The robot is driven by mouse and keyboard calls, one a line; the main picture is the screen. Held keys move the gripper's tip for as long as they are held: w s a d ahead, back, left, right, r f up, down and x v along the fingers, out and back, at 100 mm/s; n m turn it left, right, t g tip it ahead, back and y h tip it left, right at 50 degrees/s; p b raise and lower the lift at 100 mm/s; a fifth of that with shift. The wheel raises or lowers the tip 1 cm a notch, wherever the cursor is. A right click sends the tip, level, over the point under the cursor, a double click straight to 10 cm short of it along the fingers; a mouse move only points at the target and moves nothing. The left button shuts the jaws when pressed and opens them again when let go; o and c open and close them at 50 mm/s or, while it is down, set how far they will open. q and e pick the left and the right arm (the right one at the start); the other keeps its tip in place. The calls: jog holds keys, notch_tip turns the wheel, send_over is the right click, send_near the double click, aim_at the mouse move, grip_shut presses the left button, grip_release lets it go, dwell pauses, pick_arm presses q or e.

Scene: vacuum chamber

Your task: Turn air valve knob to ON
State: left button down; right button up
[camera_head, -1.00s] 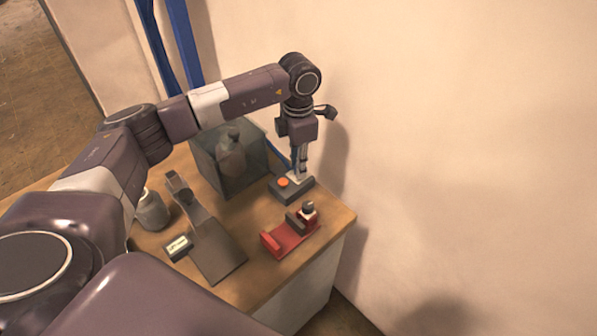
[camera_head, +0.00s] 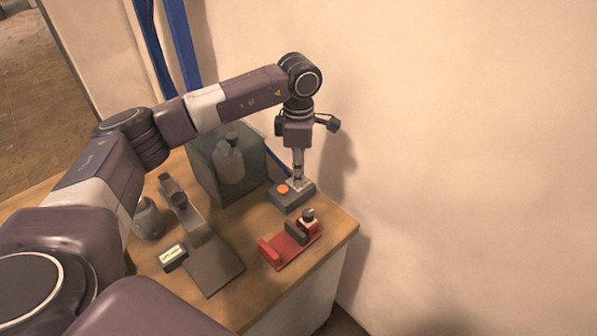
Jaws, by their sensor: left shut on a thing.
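A small dark grey box (camera_head: 287,199) with an orange button (camera_head: 283,189) sits near the right back edge of the table. A light grey plate shows on its right part, under my fingers. My left gripper (camera_head: 298,179) points straight down there, its fingers close together, shut on the air valve knob. The fingers hide the knob, so its ON or OFF setting cannot be read. My right gripper is not in view.
A red fixture (camera_head: 284,249) with a dark-topped part stands at the table's right front. A glass chamber (camera_head: 203,173) holds a grey bottle (camera_head: 229,163). A grey stand (camera_head: 214,265), a small display box (camera_head: 173,257) and a jar (camera_head: 148,220) are left. A wall rises behind.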

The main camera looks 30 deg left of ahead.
pick_arm(q)
jog(key=shift+w+r, duration=0.1)
jog(key=shift+r, duration=0.05)
jog(key=c, duration=1.8)
grip_release()
jog(key=shift+o, duration=0.2)
notch_tip(320, 180, up, 12)
